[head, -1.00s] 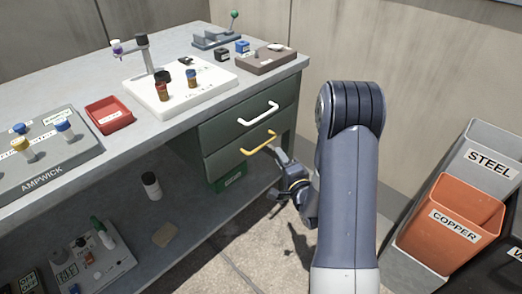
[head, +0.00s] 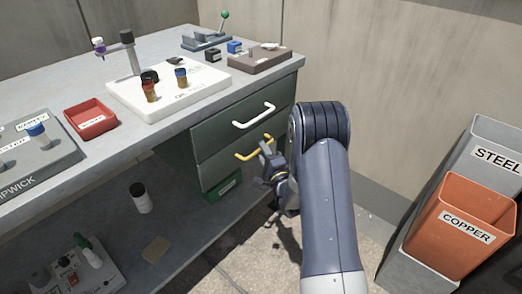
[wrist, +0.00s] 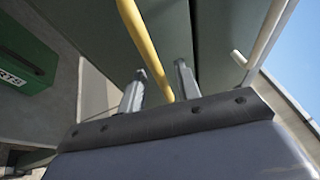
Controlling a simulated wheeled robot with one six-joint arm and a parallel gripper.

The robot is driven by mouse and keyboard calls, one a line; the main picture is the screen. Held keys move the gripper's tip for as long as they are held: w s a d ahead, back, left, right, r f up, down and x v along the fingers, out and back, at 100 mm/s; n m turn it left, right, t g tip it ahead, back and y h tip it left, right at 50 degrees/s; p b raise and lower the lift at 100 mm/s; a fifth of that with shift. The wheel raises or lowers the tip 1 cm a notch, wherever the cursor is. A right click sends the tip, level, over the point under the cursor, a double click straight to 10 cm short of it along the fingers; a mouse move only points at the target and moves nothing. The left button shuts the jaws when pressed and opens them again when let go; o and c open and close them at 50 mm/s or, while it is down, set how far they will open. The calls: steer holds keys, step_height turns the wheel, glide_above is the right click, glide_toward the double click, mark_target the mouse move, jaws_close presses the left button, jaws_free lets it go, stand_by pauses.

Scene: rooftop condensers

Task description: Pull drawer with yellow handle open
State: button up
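The yellow handle (head: 254,150) is on the lower green drawer front (head: 215,165) under the bench. That drawer looks shut, its front level with the drawer above. My gripper (head: 266,148) is at the right end of the yellow handle. In the wrist view the yellow handle (wrist: 146,48) runs down between the two fingers of my gripper (wrist: 160,72). The fingers stand apart with gaps beside the bar, so my gripper looks open around it. I cannot tell whether either finger touches the bar.
A white handle (head: 254,116) is on the upper drawer, just above. A green box (head: 222,188) sits below the drawers. The copper bin (head: 462,225) and steel bin (head: 498,150) stand at right.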

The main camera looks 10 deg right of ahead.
steer(key=shift+w+a+r, duration=0.1)
steer(key=shift+w+a, duration=0.05)
steer(key=shift+w, duration=0.4)
jaws_close()
